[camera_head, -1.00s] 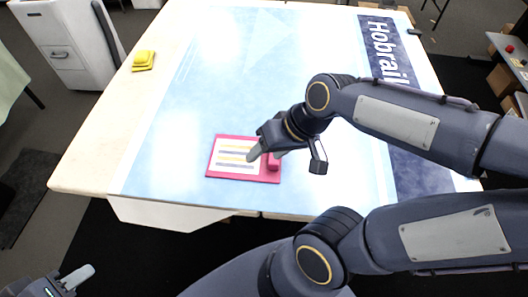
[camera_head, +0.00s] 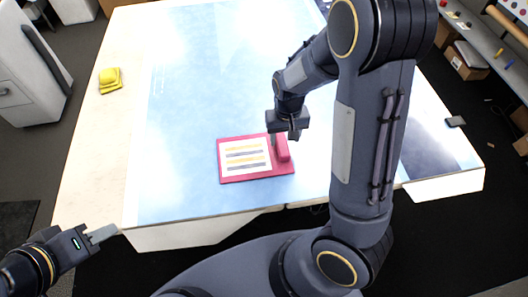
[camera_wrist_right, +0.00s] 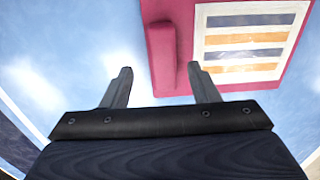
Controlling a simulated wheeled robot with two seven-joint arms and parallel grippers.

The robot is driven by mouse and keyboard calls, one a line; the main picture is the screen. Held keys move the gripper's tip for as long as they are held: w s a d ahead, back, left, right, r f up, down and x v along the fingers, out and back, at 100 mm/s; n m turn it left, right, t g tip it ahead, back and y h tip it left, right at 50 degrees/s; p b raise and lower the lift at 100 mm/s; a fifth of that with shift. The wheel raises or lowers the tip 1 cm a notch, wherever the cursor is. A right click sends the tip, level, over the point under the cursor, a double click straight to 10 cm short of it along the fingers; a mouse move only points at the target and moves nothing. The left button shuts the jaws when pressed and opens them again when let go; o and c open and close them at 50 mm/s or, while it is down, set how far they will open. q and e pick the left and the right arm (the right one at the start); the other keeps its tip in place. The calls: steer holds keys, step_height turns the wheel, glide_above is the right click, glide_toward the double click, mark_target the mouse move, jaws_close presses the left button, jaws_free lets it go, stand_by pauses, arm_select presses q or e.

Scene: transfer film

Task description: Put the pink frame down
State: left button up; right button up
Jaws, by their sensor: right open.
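The pink frame (camera_head: 230,175) lies flat on the blue-topped table near its front edge. It holds a white sheet with yellow and grey stripes, and a raised pink handle (camera_head: 282,148) stands at its right side. My right gripper (camera_head: 284,134) is over the handle end, pointing down. In the right wrist view its open fingers (camera_wrist_right: 163,80) straddle the line of the handle (camera_wrist_right: 162,55), with the right finger over the pink frame (camera_wrist_right: 268,83). Whether they touch it is unclear. My left gripper (camera_head: 102,235) is at the lower left, off the table, with its jaw gap not readable.
A yellow object (camera_head: 109,80) sits at the table's left side. A small dark item (camera_head: 455,121) lies at the right edge. The blue table top (camera_head: 190,120) around the frame is clear. A white cabinet (camera_head: 30,70) stands beyond the left side.

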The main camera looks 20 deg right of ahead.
mark_target(283, 144)
step_height(283, 144, down, 4)
steer(key=shift+a+f, duration=0.15)
steer(key=shift+f, duration=0.05)
steer(key=shift+c, duration=0.3)
jaws_close()
steer(key=shift+w, duration=0.1)
steer(key=shift+r, duration=0.15)
